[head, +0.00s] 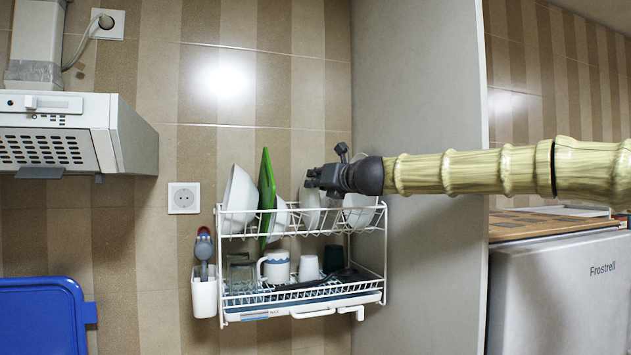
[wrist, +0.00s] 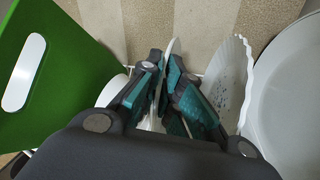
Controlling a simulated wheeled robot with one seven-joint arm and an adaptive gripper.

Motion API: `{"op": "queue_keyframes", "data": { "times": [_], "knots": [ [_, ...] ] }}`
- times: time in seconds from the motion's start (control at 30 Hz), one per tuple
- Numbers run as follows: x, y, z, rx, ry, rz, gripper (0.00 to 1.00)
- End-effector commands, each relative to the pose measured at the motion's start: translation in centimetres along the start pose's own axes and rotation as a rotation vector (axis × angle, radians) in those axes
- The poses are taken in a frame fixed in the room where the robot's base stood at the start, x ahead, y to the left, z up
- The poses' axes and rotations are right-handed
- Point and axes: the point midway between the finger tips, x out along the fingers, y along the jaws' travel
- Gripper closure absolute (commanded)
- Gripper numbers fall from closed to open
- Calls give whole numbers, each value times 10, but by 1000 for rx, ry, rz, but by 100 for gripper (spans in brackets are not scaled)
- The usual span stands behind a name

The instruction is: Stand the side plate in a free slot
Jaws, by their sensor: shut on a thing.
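The side plate (wrist: 170,47) is a thin white plate, seen nearly edge-on between my fingers in the wrist view. My gripper (wrist: 168,88) is shut on it. In the head view my gripper (head: 314,181) is over the upper tier of the white wire dish rack (head: 300,237), and the white plate (head: 309,207) hangs upright below the fingertips. I cannot tell whether its lower edge rests in a slot. A green board (wrist: 45,75) stands to its left and a wavy-edged white plate (wrist: 232,78) to its right.
The rack's upper tier also holds a large white dish (head: 239,198), a white bowl (head: 281,216) and a white dish at the right (head: 360,212). A mug (head: 275,267) and glasses stand below. A grey panel (head: 425,150) closes off the right side.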

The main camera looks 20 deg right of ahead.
Motion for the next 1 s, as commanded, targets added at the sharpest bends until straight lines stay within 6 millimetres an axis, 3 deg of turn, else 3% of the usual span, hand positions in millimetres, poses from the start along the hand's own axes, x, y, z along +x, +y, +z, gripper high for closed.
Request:
{"op": "queue_keyframes", "data": {
  "times": [1.0],
  "knots": [
    [0,-2,-5,0,-1,0,100]
  ]
}}
